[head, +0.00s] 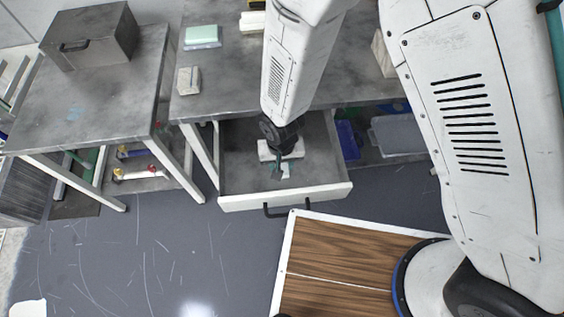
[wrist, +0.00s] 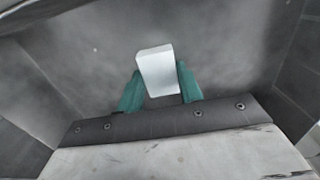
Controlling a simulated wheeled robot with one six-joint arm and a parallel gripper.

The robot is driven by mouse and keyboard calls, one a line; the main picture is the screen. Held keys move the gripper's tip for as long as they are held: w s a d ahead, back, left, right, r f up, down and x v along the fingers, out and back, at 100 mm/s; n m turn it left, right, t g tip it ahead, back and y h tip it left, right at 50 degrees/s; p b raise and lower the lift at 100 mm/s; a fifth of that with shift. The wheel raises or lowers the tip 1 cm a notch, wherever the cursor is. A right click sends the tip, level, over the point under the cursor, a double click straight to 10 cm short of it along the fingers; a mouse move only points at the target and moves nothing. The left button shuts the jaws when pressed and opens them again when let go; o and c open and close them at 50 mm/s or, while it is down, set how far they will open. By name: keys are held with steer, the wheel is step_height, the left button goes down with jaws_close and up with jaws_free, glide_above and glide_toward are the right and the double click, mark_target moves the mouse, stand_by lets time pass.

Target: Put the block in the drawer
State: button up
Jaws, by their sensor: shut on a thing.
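The drawer (head: 234,168) is pulled open under the grey table, with a white front and a dark handle. My gripper (head: 283,167) reaches down inside it. In the wrist view my gripper (wrist: 160,88) is shut on a white block (wrist: 157,70), with a green finger on each side of it. The drawer floor (wrist: 215,40) shows grey behind the block. In the head view a small part of the white block (head: 286,172) shows at the fingertips. Whether the block touches the drawer floor I cannot tell.
On the table (head: 230,80) lie a green-and-white block (head: 202,36) and a beige block (head: 188,80). A grey box with a handle (head: 90,38) stands on the left table. A wooden panel (head: 340,265) is in front of the drawer. Bins sit under the table at right.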

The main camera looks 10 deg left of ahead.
steer(key=o, duration=1)
steer(key=shift+o, duration=0.2)
step_height(320, 180, up, 12)
steer(key=shift+r, duration=0.1)
